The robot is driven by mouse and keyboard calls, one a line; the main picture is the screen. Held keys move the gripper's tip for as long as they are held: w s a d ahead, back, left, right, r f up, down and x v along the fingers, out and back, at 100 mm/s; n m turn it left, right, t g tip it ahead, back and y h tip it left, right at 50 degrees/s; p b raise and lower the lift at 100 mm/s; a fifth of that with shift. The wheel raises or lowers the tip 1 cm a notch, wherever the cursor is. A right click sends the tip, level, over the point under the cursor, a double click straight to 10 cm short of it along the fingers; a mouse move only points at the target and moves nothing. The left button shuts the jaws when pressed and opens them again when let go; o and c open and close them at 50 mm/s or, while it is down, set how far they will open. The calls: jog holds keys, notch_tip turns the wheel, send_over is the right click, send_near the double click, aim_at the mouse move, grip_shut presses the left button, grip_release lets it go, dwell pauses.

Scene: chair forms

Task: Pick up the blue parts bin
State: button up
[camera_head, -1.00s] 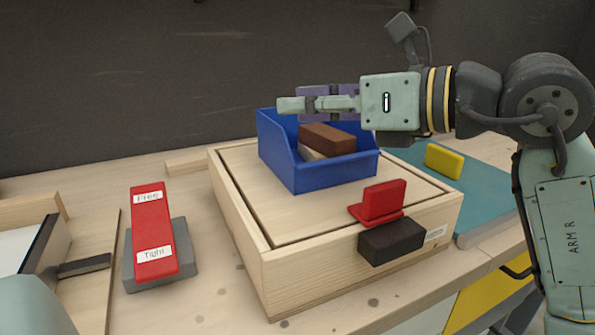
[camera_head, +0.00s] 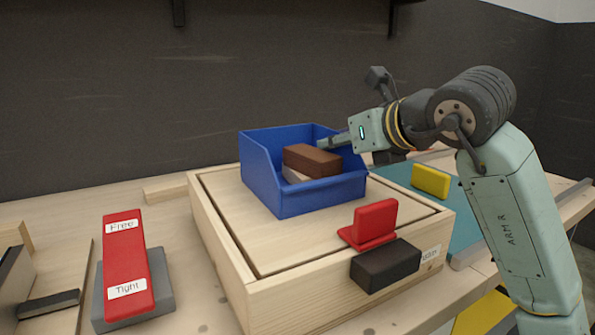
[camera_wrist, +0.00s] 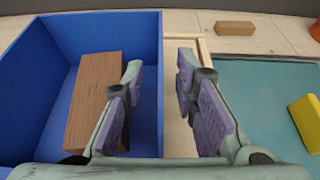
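The blue parts bin (camera_head: 318,194) sits on the wooden box lid. It also fills the left of the wrist view (camera_wrist: 148,30). A brown block (camera_head: 312,160) lies inside it on a paler piece; the brown block also shows in the wrist view (camera_wrist: 95,95). My gripper (camera_wrist: 160,65) is open, with purple finger pads. In the wrist view its left finger is over the bin's inside and its right finger is outside, with the bin's right wall between them and gaps visible. In the head view my gripper (camera_head: 335,142) is at the bin's right rear; one finger is hidden.
The wooden box (camera_head: 290,292) carries a red latch (camera_head: 372,222) over a black block (camera_head: 385,265). A red "Free/Tight" lever (camera_head: 126,265) stands left. A yellow block (camera_head: 430,180) lies right on a teal mat (camera_head: 470,228). A small wood block (camera_wrist: 235,28) lies behind.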

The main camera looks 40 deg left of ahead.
jog(key=shift+x, duration=0.85)
jog(key=shift+c, duration=0.2)
grip_shut()
jog(key=shift+r, duration=0.1)
